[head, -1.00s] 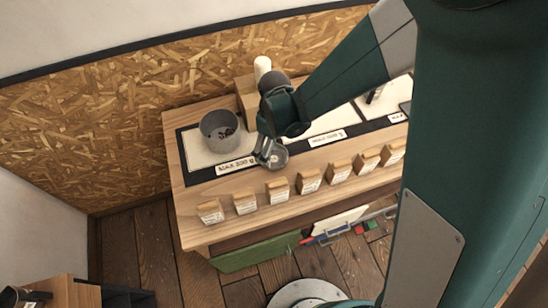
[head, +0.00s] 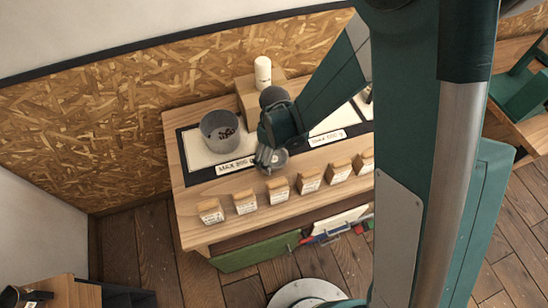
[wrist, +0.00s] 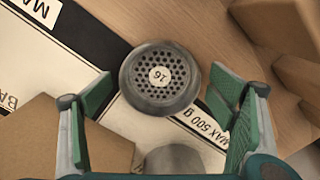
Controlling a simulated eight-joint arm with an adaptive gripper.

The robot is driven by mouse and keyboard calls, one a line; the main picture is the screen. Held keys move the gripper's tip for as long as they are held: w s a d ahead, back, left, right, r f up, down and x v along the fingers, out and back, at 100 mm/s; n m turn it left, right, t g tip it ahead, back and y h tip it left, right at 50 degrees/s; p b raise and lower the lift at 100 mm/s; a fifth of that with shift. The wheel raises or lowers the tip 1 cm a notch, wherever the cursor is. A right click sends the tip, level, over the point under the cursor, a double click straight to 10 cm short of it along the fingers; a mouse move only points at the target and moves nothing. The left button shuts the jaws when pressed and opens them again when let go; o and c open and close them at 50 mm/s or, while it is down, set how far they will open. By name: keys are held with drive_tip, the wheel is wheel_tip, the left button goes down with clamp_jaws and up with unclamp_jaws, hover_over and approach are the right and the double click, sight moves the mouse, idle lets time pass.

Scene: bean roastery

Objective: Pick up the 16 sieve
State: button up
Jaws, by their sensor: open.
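The 16 sieve (wrist: 160,77) is a small round grey metal dish with many holes and a white label reading 16. In the wrist view it lies ahead of my gripper (wrist: 163,120), roughly centred between the fingers but beyond the tips. The green-padded fingers are spread wide and nothing is between them. In the head view the sieve (head: 275,158) shows at the front edge of the dark mat, partly covered by my gripper (head: 268,162), which is above it. Whether the fingers touch it cannot be told.
A grey pot (head: 220,131) with dark beans stands to the left. A white cylinder (head: 262,72) stands on a wooden block behind. Several labelled wooden blocks (head: 278,190) line the table's front. A grey cylinder (wrist: 174,160) and a cardboard-coloured block (wrist: 45,140) are near the gripper.

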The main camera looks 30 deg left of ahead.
sight(274, 159)
idle(0.3)
drive_tip(key=c, duration=1)
drive_tip(key=shift+r, duration=0.25)
drive_tip(key=shift+r, duration=4.8)
